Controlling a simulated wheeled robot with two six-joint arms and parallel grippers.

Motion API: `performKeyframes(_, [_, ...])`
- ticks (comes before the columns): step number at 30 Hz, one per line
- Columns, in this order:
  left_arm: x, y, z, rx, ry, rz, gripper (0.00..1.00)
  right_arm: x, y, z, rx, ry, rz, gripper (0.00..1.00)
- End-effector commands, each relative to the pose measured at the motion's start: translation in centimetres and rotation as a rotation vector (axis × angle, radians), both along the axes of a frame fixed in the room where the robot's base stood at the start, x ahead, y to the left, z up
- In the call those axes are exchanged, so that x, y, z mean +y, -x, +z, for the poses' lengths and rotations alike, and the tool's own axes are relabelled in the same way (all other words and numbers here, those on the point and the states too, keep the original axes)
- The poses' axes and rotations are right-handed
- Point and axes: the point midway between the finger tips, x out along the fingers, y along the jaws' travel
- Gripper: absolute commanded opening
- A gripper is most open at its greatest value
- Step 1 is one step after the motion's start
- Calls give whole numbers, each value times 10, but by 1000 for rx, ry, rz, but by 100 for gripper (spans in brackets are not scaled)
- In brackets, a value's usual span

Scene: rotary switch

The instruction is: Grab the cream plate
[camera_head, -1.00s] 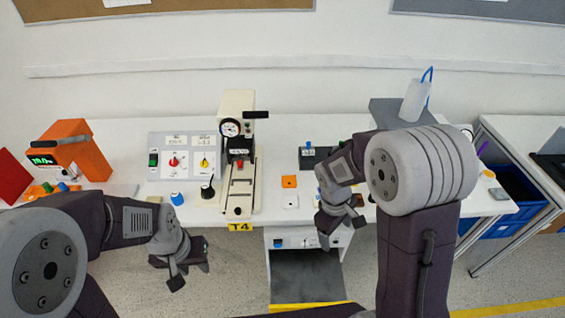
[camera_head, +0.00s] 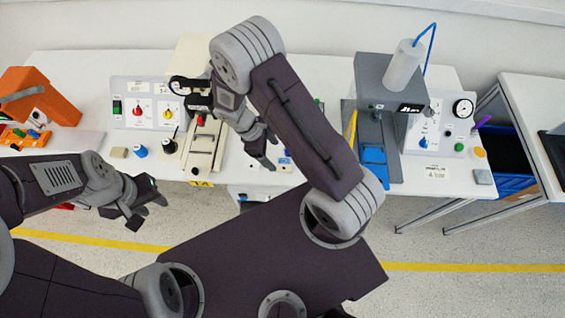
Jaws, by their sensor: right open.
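The cream plate does not show clearly now. A small pale square tile lay on the bench right of the press earlier, and my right arm and gripper now cover most of that spot. My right gripper (camera_head: 268,150) is open over the bench's front edge, just right of the press (camera_head: 204,145), with its fingers pointing down and right. I see nothing between its fingers. My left gripper (camera_head: 148,211) is in front of the bench, lower left, with its fingers apart and empty.
A panel with knobs (camera_head: 147,104) and an orange device (camera_head: 42,97) stand at left. A blue knob (camera_head: 140,151) and small beige block (camera_head: 118,152) lie in front. A grey machine (camera_head: 382,80) and gauge panel (camera_head: 438,130) stand at right. The floor in front is open.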

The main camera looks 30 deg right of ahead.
Motion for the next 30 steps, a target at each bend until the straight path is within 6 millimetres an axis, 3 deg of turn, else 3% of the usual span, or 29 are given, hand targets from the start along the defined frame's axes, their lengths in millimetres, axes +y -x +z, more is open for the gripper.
performKeyframes(3, [0, 0, 2, 0, 0, 0, 36, -6, 4, -16, 3, 1, -1, 78])
performKeyframes(10, [0, 0, 5, -1, 0, 0, 36, -11, 7, -28, 3, 1, -1, 78])
performKeyframes(18, [0, 0, 8, -1, 0, 0, 36, -23, 16, -68, 1, -1, -3, 78])
performKeyframes(25, [0, 0, 8, 0, 0, 0, 36, -23, 16, -70, -1, -2, -1, 78])
performKeyframes(30, [0, 0, 8, 0, 0, 0, 36, -23, 16, -69, -1, -2, -1, 31])
